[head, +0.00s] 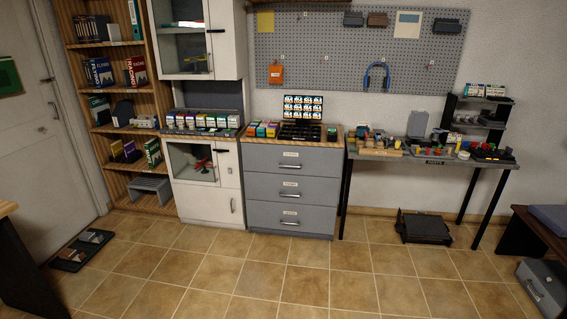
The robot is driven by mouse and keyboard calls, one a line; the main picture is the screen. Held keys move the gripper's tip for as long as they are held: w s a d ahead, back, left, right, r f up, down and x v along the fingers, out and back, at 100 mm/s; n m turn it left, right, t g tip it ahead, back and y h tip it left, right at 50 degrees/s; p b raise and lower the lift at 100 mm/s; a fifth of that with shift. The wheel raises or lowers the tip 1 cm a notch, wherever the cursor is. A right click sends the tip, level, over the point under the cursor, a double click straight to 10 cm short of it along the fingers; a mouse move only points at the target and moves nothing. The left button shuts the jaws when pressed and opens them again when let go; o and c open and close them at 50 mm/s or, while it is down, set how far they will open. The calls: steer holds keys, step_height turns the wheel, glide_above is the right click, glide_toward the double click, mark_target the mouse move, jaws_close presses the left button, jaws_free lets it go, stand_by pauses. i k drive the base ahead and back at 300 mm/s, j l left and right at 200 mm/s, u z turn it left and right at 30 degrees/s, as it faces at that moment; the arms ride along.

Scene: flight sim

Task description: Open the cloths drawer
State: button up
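A grey three-drawer cabinet (290,188) stands against the back wall, in the middle of the head view. Its top drawer (269,162), middle drawer (268,187) and bottom drawer (267,217) are all closed. Each has a silver bar handle and a small white label above it. The label text is too small to read, so I cannot tell which is the cloths drawer. My gripper is not in view.
Open tiled floor (250,280) lies in front of the cabinet. A white cabinet (205,185) adjoins it on the left. A parts table (430,158) stands to the right, with a dark case (424,229) beneath. A shoe tray (82,249) lies by the door.

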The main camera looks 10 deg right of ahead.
mark_target(307, 161)
steer(key=i+l+u, duration=0.1)
steer(key=i, duration=0.5)
steer(key=i+l+u, duration=0.1)
steer(key=i, duration=0.45)
steer(key=i+l+u, duration=0.1)
steer(key=i+l, duration=0.25)
steer(key=i, duration=0.25)
steer(key=i+l+u, duration=0.1)
steer(key=i+l, duration=0.15)
steer(key=i, duration=0.3)
steer(key=i+l+u, duration=0.1)
steer(key=i+l, duration=0.2)
steer(key=i, duration=0.25)
steer(key=i+l+u, duration=0.1)
steer(key=i+l, duration=0.25)
steer(key=i, duration=0.2)
